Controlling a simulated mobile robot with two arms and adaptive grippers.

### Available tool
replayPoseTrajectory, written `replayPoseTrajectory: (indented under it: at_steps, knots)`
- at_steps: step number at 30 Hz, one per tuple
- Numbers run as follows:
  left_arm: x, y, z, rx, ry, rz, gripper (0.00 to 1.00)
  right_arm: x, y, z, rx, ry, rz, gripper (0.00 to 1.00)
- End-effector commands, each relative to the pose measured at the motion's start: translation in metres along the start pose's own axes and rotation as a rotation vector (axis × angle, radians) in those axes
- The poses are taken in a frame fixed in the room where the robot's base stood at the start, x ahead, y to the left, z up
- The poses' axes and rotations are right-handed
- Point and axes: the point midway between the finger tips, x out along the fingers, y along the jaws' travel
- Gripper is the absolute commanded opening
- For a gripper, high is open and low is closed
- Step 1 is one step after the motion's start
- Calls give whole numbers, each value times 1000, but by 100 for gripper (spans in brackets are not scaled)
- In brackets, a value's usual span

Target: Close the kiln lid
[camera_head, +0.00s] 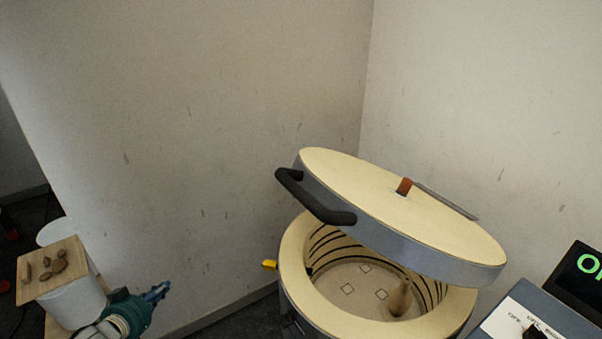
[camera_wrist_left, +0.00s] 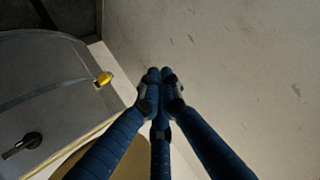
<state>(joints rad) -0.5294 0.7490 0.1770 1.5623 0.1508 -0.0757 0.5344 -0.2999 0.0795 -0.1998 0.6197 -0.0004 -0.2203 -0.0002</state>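The kiln (camera_head: 292,262) is a round grey drum with a cream rim at lower centre right in the head view. Its lid (camera_head: 400,200) is a thick cream disc with a grey metal band. The lid is tilted over the opening, raised at the left and lower at the right, so the inside shows. A black bar handle (camera_head: 312,200) sits on its left side. My left gripper (camera_head: 160,290) is well left of the kiln, apart from it. In the left wrist view its blue fingers (camera_wrist_left: 160,74) come together at the tips with nothing between them. My right gripper is out of view.
A tan vase-like piece (camera_head: 400,298) stands inside the kiln. A yellow tab (camera_head: 270,265) sticks out at its left. A control box (camera_head: 520,318) with a screen stands at right. A wooden board (camera_head: 52,270) with brown lumps is at left. Walls close in behind the kiln.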

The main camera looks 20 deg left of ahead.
Motion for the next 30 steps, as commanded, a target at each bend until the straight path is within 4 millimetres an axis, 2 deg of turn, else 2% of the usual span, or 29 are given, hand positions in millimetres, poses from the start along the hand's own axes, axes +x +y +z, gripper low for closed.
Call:
replayPoseTrajectory:
  at_steps: [1,2,3,4,5,6,8,9,12,15,19,22,30]
  knots:
    - [-7,8,-64,14,83,47,0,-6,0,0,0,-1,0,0]
    - [-12,16,-98,15,130,77,0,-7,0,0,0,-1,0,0]
    - [-20,30,-142,17,188,124,0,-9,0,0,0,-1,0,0]
    - [-28,42,-173,20,228,162,0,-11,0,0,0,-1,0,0]
    - [-38,57,-203,23,268,205,0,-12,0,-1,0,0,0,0]
    - [-53,80,-240,28,315,267,0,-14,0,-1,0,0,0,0]
    - [-79,118,-288,35,376,366,0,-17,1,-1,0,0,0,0]
    - [-98,144,-314,40,407,433,0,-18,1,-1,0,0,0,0]
    - [-146,204,-360,52,460,592,0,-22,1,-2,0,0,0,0]
    - [-185,248,-382,60,482,712,0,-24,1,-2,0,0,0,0]
    - [-213,277,-392,64,491,796,0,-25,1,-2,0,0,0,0]
    - [-218,284,-394,63,494,813,0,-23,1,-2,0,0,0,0]
    - [-210,292,-399,64,500,813,0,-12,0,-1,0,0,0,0]
